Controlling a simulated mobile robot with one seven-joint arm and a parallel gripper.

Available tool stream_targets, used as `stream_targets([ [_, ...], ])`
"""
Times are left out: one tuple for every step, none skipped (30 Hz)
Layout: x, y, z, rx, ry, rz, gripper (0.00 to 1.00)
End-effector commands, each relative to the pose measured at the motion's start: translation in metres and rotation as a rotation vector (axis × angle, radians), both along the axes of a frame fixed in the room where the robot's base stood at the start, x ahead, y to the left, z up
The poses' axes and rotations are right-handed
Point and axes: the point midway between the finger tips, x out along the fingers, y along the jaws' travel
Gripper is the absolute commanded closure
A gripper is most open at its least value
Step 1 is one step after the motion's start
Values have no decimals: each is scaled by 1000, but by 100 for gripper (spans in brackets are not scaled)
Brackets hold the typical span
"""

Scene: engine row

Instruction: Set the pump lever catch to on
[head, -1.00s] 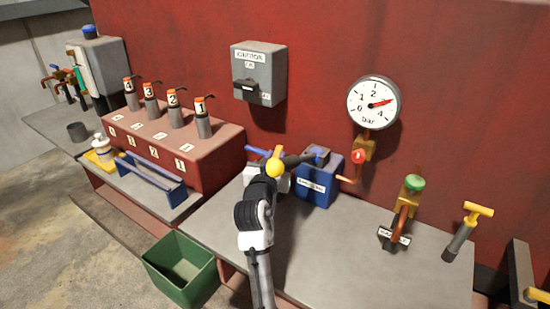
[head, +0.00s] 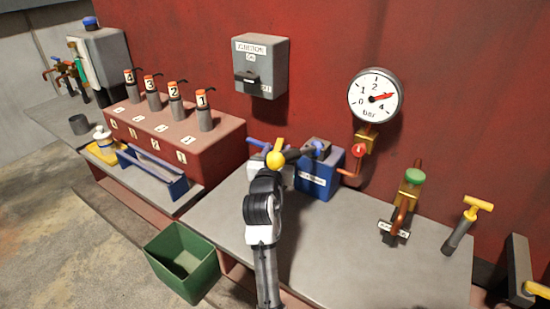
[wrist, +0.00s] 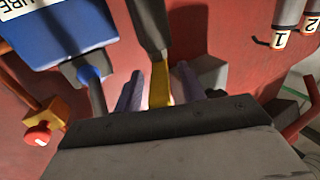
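The blue lube pump box (head: 317,180) stands on the bench against the wall; it also fills the upper left of the wrist view (wrist: 70,25). A dark lever (head: 299,154) runs left from its blue pivot towards a yellow ball (head: 275,160). My gripper (head: 268,146) is just left of the box, largely hidden by my arm. In the wrist view its two lavender fingers (wrist: 160,88) stand apart either side of a yellow piece (wrist: 160,82) on a dark post (wrist: 150,22). A gap shows at the left finger; contact at the right is unclear. No on/off marking of the catch is readable.
A red valve knob (head: 359,150) and pressure gauge (head: 375,96) are right of the pump. The red block with numbered cylinders (head: 225,140) is at left. Bench (head: 350,250) is clear in front; a green bin (head: 182,262) stands below.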

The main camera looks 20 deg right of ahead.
Motion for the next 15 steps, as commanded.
stream_targets([
  [-2, 2, -1, 1, 0, 1, 60],
  [-5, 3, -1, 0, -1, 1, 60],
  [-8, 6, -2, 0, -2, 1, 60],
  [-12, 8, -2, 0, -1, 1, 60],
  [-16, 10, -3, 0, -1, 1, 60],
  [-23, 13, -3, 0, -1, 1, 60],
  [-28, 16, -3, 1, -3, 1, 60],
  [-34, 20, -4, 2, -2, 1, 60],
  [-42, 25, -4, 2, -3, 2, 60],
  [-48, 28, -4, 1, -2, 2, 60],
  [-54, 31, -4, 1, -2, 2, 60],
  [-62, 36, -4, 1, -2, 2, 60],
  [-69, 39, -4, 2, -2, 2, 60],
  [-74, 43, -4, 1, -2, 3, 60],
  [-82, 47, -4, 0, -1, 3, 60],
])
